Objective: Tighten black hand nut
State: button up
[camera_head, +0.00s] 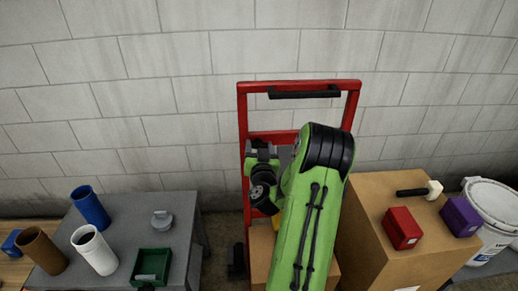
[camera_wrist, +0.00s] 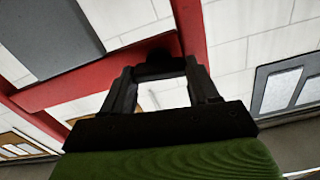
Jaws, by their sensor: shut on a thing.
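The black hand nut (camera_wrist: 158,60) is a small dark round shape against the red frame of a hand truck (camera_head: 300,84). In the wrist view my gripper (camera_wrist: 160,70) has both black fingertips shut on it, one on each side. The frame's red bars (camera_wrist: 90,78) run behind the fingers. In the head view my gripper (camera_head: 262,150) is by the left post of the hand truck, below its top bar. The nut cannot be made out there. My green arm covers much of the truck's lower part.
A grey table (camera_head: 182,205) at left holds a blue cup (camera_head: 90,207), a white cup (camera_head: 95,250) and a green tray (camera_head: 150,264). A cardboard box (camera_head: 375,225) at right carries a red box (camera_head: 402,228), a purple box (camera_head: 460,217) and a mallet (camera_head: 432,190). A white bucket (camera_head: 495,210) stands beside it.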

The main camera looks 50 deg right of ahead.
jog(key=m, duration=0.4)
jog(key=shift+s+d+f+m, duration=0.1)
jog(key=shift+m, duration=2.95)
jog(key=shift+s+d+f+m, duration=0.1)
jog(key=shift+m, duration=2.95)
jog(key=o, duration=1.1)
jog(key=shift+c, duration=0.2)
jog(key=shift+f, duration=0.1)
